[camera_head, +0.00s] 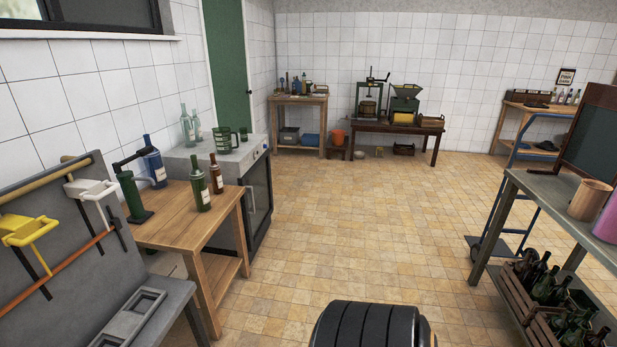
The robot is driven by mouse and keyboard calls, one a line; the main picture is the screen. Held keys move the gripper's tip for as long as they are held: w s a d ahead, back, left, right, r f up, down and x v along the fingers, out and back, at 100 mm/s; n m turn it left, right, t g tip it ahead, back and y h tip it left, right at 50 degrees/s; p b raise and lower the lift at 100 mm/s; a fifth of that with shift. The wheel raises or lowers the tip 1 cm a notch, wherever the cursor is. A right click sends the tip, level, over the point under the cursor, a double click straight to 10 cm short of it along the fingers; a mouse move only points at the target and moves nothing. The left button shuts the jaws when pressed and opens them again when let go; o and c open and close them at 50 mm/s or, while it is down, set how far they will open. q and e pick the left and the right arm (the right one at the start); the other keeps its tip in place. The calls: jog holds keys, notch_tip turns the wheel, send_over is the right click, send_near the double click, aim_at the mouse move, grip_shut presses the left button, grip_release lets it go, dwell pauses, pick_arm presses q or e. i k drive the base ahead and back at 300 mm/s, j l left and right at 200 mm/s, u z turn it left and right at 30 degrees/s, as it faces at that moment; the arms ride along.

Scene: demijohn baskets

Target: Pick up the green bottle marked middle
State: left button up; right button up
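A green bottle (200,188) with a pale label stands upright near the back right of the wooden table (172,226) at the left. The writing on its label is too small to read, so I cannot tell whether it is marked middle. A brown bottle (216,175) stands upright close behind it. A blue bottle (154,165) stands at the back left, beside a dark green lever device (131,196). Several dark green bottles (543,289) are in a wooden crate (513,301) at the lower right. Neither of my grippers is in view.
A grey-topped cabinet (258,195) with a green mug (222,139) stands behind the wooden table. A grey bench (154,313) is at the near left. A metal table (541,201) and a blue hand truck (500,215) stand right. The tiled floor between is clear.

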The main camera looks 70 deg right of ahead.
aim_at(197, 176)
jog(key=z, duration=1.45)
